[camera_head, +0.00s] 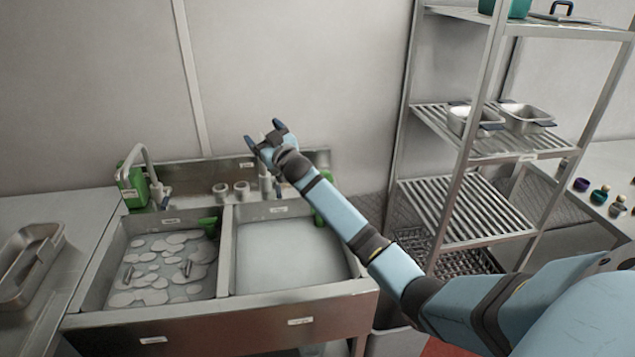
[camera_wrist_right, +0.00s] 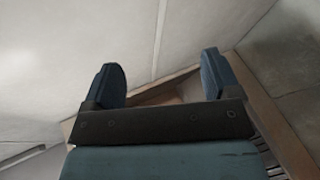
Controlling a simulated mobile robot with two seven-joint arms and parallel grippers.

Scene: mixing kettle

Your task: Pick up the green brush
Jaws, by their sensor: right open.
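A green item (camera_head: 320,212) stands at the right back rim of the right basin, partly hidden by my right forearm; I cannot tell whether it is the brush. Another green piece (camera_head: 208,224) sits at the right back of the left basin. A green container (camera_head: 132,187) stands behind the left basin, beside the tap. My right gripper (camera_head: 263,133) is open and empty, raised above the back of the sink near the wall. Its two spread fingers also show in the right wrist view (camera_wrist_right: 160,78), with only wall and edges beyond. My left gripper is out of view.
The left basin (camera_head: 85,300) holds foamy water; the right basin (camera_head: 228,262) holds cloudy water. A tap (camera_head: 150,165) rises at the left back. A metal tray (camera_head: 30,265) lies on the left counter. A tall metal shelf (camera_head: 470,190) stands to the right.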

